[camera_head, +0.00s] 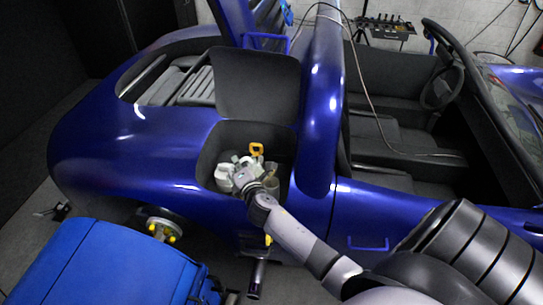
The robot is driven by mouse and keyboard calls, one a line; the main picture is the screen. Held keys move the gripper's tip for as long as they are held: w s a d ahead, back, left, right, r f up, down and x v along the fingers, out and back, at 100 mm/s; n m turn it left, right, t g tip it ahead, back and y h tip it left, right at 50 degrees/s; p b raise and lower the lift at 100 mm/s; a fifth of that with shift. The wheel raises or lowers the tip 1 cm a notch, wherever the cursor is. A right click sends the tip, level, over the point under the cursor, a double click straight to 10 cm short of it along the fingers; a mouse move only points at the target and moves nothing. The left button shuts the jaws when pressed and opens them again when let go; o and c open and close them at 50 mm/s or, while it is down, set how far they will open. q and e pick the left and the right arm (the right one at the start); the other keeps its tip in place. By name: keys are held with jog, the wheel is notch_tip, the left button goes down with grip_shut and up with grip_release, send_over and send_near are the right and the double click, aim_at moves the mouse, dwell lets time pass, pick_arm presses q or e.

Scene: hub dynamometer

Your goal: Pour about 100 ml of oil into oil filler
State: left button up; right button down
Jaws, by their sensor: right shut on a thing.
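My right gripper (246,173), on the arm coming in from the lower right, is inside the open compartment (208,162) in the blue car's side. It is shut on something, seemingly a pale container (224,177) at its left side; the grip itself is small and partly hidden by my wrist. A yellow-orange loop handle (256,149) stands just behind the gripper. A beige cup-like part (271,184) is just right of it. I cannot make out the oil filler opening or any oil. My left gripper is not in view.
The raised dark compartment lid (255,85) stands behind the opening. The blue car body (120,150) surrounds it. A hub with yellow nuts (163,229) and a blue machine (105,265) are at the lower left. A thin cable (372,105) hangs over the cabin.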

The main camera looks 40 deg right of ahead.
aim_at(230, 179)
jog(key=shift+s+d+r+m+p, duration=0.1)
jog(key=shift+d+r+m+p, duration=0.3)
jog(key=shift+r+p, duration=0.1)
dwell(0.6)
jog(key=shift+d+f, duration=0.25)
jog(key=shift+s+d+f+m+y+b, duration=0.25)
jog(key=shift+d+f+m+b, duration=0.25)
jog(key=shift+d, duration=0.25)
jog(key=shift+w+a+r+p, duration=0.15)
jog(key=shift+a+r+p, duration=0.2)
jog(key=shift+a+r, duration=0.1)
jog(key=a+n, duration=0.1)
jog(key=a+f+n+b, duration=0.1)
jog(key=a+b, duration=0.1)
jog(key=shift+w+f+n, duration=0.25)
jog(key=shift+w+n, duration=0.05)
jog(key=shift+n, duration=0.1)
jog(key=shift+a+r+h, duration=0.2)
jog(key=shift+h, duration=0.35)
jog(key=shift+w+a+f+n+h+b, duration=0.15)
jog(key=shift+a+n, duration=0.1)
jog(key=shift+n, duration=0.3)
jog(key=shift+w+a+f+n+h+b, duration=0.15)
jog(key=shift+a+n, duration=0.1)
jog(key=shift+n, duration=0.3)
jog(key=shift+a+n, duration=0.4)
jog(key=shift+n, duration=0.1)
